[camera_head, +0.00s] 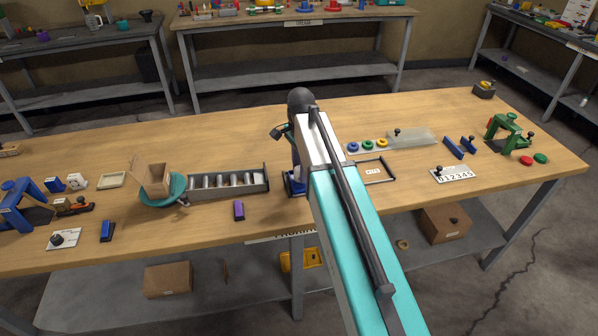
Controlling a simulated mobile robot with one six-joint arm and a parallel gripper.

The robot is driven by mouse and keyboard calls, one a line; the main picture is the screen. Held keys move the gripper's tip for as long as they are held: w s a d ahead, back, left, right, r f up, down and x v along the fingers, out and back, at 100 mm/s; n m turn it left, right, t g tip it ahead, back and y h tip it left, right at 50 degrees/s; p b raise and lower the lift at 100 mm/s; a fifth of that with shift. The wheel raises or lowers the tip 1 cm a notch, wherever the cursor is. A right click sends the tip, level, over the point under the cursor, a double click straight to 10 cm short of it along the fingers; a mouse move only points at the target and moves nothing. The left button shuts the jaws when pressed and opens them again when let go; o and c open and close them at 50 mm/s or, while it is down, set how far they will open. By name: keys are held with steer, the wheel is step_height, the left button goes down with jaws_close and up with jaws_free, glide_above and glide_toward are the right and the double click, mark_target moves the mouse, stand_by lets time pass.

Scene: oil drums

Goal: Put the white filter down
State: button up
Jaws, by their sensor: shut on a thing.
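My gripper (295,184) hangs below the far end of my arm, low over the middle of the table (350,215). My arm covers much of it. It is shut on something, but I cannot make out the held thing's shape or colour. Blue parts show at the gripper's low end, close to the tabletop. I cannot tell whether they touch the wood. I cannot pick out a white filter with certainty. A small whitish block (78,181) lies at the left of the table, well away from my gripper.
A dark frame (375,170) and a number plate (455,175) lie to the right. The front right tabletop is mostly clear.

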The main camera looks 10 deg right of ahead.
steer(key=shift+f, duration=0.7)
steer(key=shift+f, duration=0.15)
steer(key=o, duration=0.8)
step_height(320, 180, up, 12)
steer(key=b, duration=0.1)
steer(key=shift+r+b, duration=0.2)
steer(key=shift+b, duration=0.15)
stand_by(0.5)
